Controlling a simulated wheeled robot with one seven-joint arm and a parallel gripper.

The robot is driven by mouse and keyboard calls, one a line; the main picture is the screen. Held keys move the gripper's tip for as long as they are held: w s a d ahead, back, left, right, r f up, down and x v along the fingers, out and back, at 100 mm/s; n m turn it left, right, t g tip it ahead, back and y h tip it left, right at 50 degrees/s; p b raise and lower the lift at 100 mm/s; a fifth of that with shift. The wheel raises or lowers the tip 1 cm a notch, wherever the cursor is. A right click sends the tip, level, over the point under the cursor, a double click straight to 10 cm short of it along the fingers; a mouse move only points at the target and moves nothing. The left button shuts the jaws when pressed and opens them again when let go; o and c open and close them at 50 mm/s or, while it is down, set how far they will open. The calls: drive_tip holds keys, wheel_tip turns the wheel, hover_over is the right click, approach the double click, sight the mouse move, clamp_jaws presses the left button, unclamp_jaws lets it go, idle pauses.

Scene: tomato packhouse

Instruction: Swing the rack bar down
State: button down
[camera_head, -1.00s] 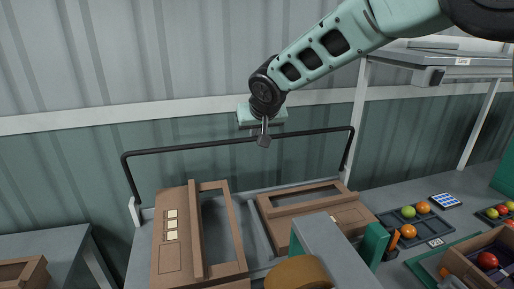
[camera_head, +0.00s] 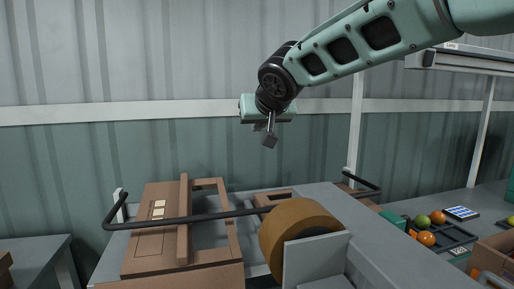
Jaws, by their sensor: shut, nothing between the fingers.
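The black rack bar (camera_head: 212,216) is swung down in the head view. It runs low across the cardboard pieces, with its left arm at a white bracket and its right end bent back to another bracket. Its middle right part is hidden behind a brown tape roll. My gripper (camera_head: 270,141) is shut and empty. It hangs in front of the wall, well above the bar and apart from it.
Flat brown cardboard cartons (camera_head: 150,243) lie under the bar. A large brown tape roll (camera_head: 300,230) on a grey machine (camera_head: 375,250) stands in front. A tray of tomatoes (camera_head: 445,235) is at the right. A grey table (camera_head: 35,255) is at the left.

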drive_tip(key=s+d+f+t+b, duration=0.2)
drive_tip(key=s+f+b, duration=0.4)
drive_tip(key=b, duration=1.7)
drive_tip(key=shift+s+y, duration=0.4)
drive_tip(key=shift+s, duration=0.25)
drive_tip(key=shift+d, duration=0.1)
wheel_tip(320, 180, up, 10)
drive_tip(key=p, duration=0.4)
drive_tip(key=shift+p, duration=0.4)
